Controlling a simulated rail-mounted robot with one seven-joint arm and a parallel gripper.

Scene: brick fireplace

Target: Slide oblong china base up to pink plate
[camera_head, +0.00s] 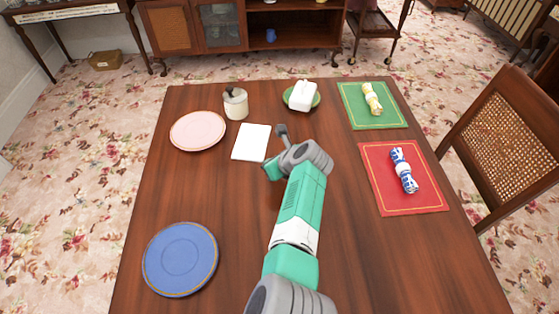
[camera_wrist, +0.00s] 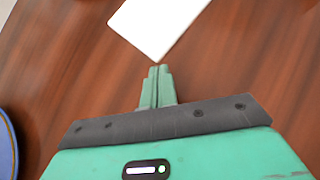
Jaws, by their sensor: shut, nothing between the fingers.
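The oblong china base (camera_head: 252,142) is a flat white rectangle lying on the wooden table. It also shows at the top of the wrist view (camera_wrist: 158,22). The pink plate (camera_head: 197,131) lies to its left, with a narrow strip of bare table between them. My gripper (camera_head: 268,170) is low over the table, just nearer to me than the base's lower right part. In the wrist view, its closed fingertips (camera_wrist: 160,71) point at a corner of the base and hold nothing. Whether they touch it is not clear.
A cream pot (camera_head: 235,104) stands behind the base. A white cover (camera_head: 303,94) sits on a green dish (camera_head: 288,98). A blue plate (camera_head: 180,259) lies at the front left. Green (camera_head: 372,119) and red (camera_head: 402,201) mats bear rolled napkins at right. Table between the plates is clear.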

